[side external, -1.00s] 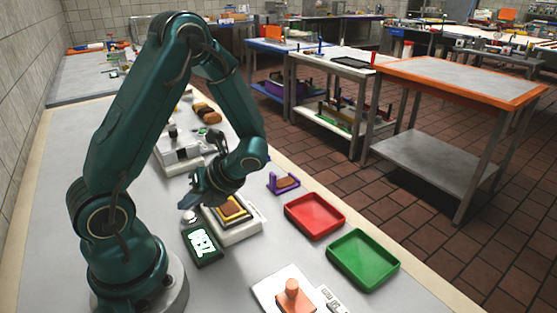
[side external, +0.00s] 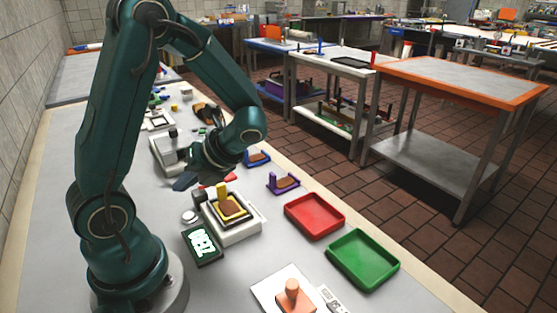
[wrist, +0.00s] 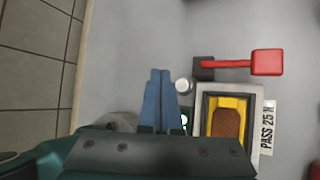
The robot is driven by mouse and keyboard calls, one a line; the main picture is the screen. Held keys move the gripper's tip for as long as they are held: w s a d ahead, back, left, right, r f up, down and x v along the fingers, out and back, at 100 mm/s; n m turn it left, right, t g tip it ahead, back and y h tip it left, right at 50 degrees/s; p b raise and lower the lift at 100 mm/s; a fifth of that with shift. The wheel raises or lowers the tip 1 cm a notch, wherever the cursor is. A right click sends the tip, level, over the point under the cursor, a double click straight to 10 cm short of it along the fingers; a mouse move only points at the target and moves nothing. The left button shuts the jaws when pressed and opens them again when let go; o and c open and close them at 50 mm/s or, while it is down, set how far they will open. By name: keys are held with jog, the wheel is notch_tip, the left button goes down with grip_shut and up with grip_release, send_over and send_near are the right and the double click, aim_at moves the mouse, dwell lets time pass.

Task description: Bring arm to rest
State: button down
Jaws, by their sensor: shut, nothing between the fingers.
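My gripper (side external: 184,182) is shut and empty, above the bench just behind a white press-like device (side external: 238,233). In the wrist view its two blue-grey fingers (wrist: 159,98) lie side by side, pointing at bare grey bench left of the device. The device holds a yellow frame (side external: 221,193) with a brown biscuit-like piece (side external: 230,208) inside. The biscuit also shows in the wrist view (wrist: 226,124). A red lever paddle (wrist: 267,62) sticks out from a dark block (wrist: 203,68) beside the device. My gripper appears clear of all of them.
A purple holder (side external: 283,183) with a brown piece sits behind. An orange-handled stamp (side external: 292,296) stands at the front.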

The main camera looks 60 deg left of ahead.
jog(key=w+d+r+n+t+h, duration=0.1)
jog(key=d+r+n+t+h, duration=0.2)
jog(key=d+n, duration=0.5)
jog(key=w+d+r+n+t+h, duration=0.1)
jog(key=d+r+n+t+h, duration=0.3)
jog(key=d+n+t, duration=0.4)
jog(key=d+r+n, duration=0.1)
jog(key=n, duration=0.2)
jog(key=shift+w+n, duration=0.35)
jog(key=shift+n, duration=0.05)
